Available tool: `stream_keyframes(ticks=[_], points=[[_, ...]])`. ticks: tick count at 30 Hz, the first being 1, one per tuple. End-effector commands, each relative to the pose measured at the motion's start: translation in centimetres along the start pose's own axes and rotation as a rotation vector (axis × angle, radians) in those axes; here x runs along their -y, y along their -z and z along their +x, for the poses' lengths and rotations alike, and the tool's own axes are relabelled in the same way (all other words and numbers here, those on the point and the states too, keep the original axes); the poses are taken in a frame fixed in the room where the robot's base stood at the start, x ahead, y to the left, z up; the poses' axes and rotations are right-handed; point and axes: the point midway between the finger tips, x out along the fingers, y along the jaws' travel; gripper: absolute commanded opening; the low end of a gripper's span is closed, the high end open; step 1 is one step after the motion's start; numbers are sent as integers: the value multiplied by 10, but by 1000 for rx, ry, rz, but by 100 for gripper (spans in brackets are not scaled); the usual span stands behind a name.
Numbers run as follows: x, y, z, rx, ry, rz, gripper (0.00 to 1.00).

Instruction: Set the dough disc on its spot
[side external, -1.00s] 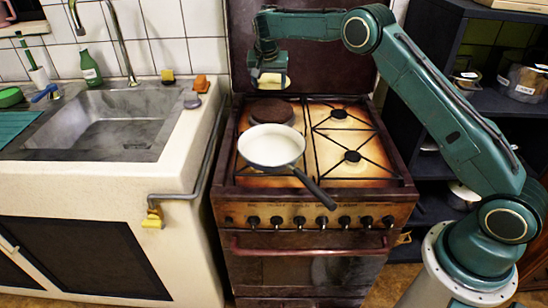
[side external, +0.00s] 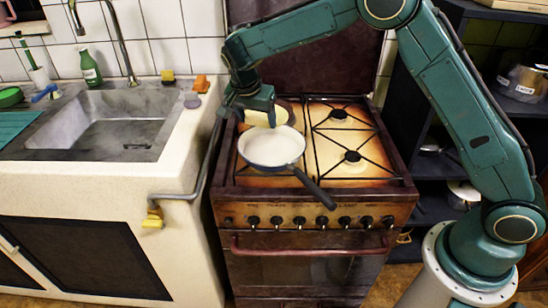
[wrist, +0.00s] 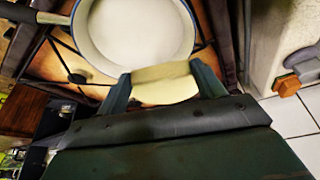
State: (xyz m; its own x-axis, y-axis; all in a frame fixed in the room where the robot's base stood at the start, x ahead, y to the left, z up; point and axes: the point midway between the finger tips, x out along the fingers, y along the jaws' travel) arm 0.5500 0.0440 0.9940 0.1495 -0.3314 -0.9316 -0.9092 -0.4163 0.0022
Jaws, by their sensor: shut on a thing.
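The pale yellow dough disc (wrist: 160,84) is between the two fingers of my gripper (wrist: 163,80), which is shut on it in the wrist view. In the side external view the disc (side external: 256,119) shows below my gripper (side external: 262,113), over the back left of the cooker (side external: 360,184), just behind the frying pan (side external: 271,147). The pan has a white inside and a dark handle, and sits on the front left of the hob. In the wrist view the disc overlaps the near rim of the pan (wrist: 135,30). I cannot tell the height of the gap between them.
The pan's handle (side external: 315,188) points to the front right. The right burners (side external: 352,157) are bare under black grates. The raised cooker lid (side external: 300,70) stands behind. A sink counter (side external: 185,150) is on the left and a dark shelf (side external: 500,100) on the right.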

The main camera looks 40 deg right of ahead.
Motion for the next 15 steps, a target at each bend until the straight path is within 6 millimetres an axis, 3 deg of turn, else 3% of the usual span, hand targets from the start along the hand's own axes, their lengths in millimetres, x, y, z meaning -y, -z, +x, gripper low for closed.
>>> stream_keyframes(ticks=[6, 15], points=[[-21, -32, -11, -14, -19, 49, 46], [-30, -43, -14, -21, -26, 72, 46]])
